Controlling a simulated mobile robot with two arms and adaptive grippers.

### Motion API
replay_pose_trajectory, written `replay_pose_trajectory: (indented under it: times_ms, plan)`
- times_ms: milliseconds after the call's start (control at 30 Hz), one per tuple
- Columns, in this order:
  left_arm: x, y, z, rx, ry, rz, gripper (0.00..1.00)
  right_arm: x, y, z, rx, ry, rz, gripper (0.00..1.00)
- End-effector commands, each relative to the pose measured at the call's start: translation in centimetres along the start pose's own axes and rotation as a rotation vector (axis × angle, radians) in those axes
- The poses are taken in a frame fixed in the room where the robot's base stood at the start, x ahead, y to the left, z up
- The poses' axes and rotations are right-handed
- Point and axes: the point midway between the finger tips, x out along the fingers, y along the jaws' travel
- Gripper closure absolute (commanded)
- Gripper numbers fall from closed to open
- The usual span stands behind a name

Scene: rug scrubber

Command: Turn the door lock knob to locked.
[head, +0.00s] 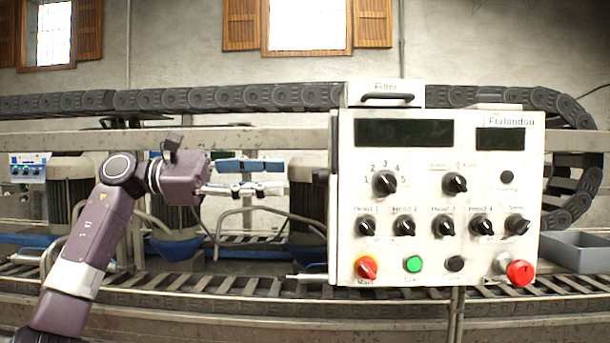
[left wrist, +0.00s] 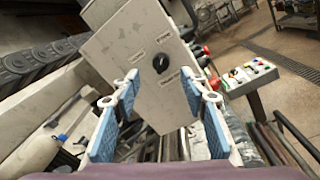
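The door lock knob (left wrist: 161,63) is a small black knob on the light grey side panel (left wrist: 150,100) of the control box, with small labels around it that are too blurred to read. In the head view, a dark knob (head: 321,178) sticks out from the left side of the control box (head: 345,240). My left gripper (head: 284,176) is open and empty, a short way left of that side, pointing toward it. In the left wrist view, the blue-padded fingers (left wrist: 158,88) stand apart on either side of the panel's middle, with the knob ahead between them. My right gripper is out of view.
The box front carries several black knobs, a green button (head: 413,264) and a red stop button (head: 520,273). A cable chain (head: 200,99) and a metal rail (head: 240,139) run behind. A grey bin (head: 585,255) stands at the right. The gap before the side panel looks clear.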

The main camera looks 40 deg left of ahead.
Motion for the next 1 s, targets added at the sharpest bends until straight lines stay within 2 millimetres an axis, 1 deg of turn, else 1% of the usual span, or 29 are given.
replay_pose_trajectory:
  times_ms: [33, 100, 200, 267, 367, 467, 500, 600, 667, 767, 1000]
  plan:
    - [0.9, 0.1, 0.1, -0.002, 0.001, -0.004, 0.6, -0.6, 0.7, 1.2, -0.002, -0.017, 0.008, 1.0]
    - [2.1, 0.1, 0.1, -0.004, -0.001, -0.004, 0.6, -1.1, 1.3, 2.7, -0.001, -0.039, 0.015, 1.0]
    - [3.8, 0.1, 0.2, -0.004, -0.001, -0.004, 0.6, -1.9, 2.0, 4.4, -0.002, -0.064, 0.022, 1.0]
    - [4.6, 0.1, 0.2, -0.004, -0.002, -0.003, 0.6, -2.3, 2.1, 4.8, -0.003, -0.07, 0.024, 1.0]
    - [5.8, 0.1, 0.1, -0.005, -0.001, -0.002, 0.6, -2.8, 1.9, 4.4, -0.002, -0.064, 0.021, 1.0]
    - [6.5, 0.1, 0.0, -0.004, -0.001, -0.002, 0.6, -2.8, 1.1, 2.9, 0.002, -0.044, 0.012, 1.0]
    - [6.6, 0.1, 0.0, -0.004, -0.001, -0.001, 0.6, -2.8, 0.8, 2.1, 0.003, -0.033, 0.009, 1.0]
    - [6.8, 0.0, -0.1, -0.004, -0.001, 0.0, 0.6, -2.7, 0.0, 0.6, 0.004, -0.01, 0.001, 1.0]
    - [6.7, 0.0, -0.1, -0.004, -0.001, 0.0, 0.6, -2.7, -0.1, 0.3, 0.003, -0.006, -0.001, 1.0]
    - [6.7, 0.0, -0.1, -0.004, -0.001, 0.0, 0.6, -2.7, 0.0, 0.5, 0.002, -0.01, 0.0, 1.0]
    - [6.7, 0.0, -0.1, -0.005, -0.001, 0.0, 0.87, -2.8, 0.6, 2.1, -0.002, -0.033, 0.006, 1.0]
